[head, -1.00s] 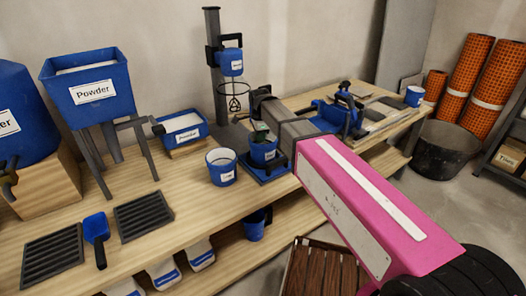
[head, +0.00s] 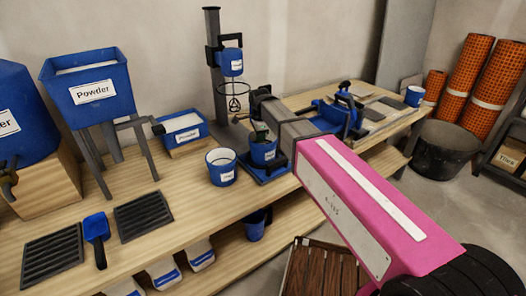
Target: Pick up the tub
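My gripper (head: 262,128) reaches in from the right, low over the bench beside the tub on the platform. Its dark fingers look spread, one at the far side and one at the near side. My grey gripper body hides part of the space behind. I see no clear contact with the tub.
Powder hopper (head: 92,88), powder tray (head: 182,129), scoop (head: 96,231) and dark grates (head: 143,215) lie left. A blue tool (head: 338,115) and a white-blue cup (head: 414,96) are right.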

